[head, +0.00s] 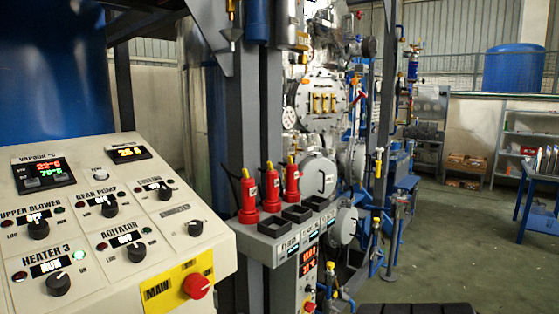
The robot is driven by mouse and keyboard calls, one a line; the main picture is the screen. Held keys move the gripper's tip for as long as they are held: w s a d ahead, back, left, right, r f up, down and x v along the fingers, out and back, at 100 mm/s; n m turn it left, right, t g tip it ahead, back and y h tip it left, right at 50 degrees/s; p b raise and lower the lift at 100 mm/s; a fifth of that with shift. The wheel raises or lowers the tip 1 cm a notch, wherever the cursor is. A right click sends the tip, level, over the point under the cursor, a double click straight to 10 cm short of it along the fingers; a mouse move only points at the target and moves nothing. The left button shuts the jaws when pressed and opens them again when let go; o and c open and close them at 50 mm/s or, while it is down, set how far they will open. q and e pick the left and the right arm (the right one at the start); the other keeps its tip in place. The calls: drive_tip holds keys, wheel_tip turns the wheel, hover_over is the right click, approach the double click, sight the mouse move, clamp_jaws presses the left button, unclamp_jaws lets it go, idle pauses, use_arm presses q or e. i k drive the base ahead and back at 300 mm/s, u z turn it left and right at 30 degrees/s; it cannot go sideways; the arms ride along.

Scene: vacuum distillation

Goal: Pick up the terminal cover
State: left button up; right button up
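No part is clearly marked as the terminal cover. A round grey cover with a dark handle (318,176) is on the metal vessel, behind the red bottles, and may be it. Above it is a round flanged plate (322,84) with several brass-coloured terminals (322,103) exposed on its face. I cannot tell whether the grey cover is fixed or loose. Neither of my grippers is in view.
A control panel (105,230) with knobs and a red button (196,286) fills the left front. Several red bottles (248,197) stand on a grey rack (268,229) beside steel columns (237,110). Open floor (450,240) lies right, before shelves (525,130) and a blue table (540,190).

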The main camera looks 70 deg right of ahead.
sight(319, 178)
drive_tip(key=z, duration=3.2)
drive_tip(key=i, duration=3.4)
drive_tip(key=u, duration=2.75)
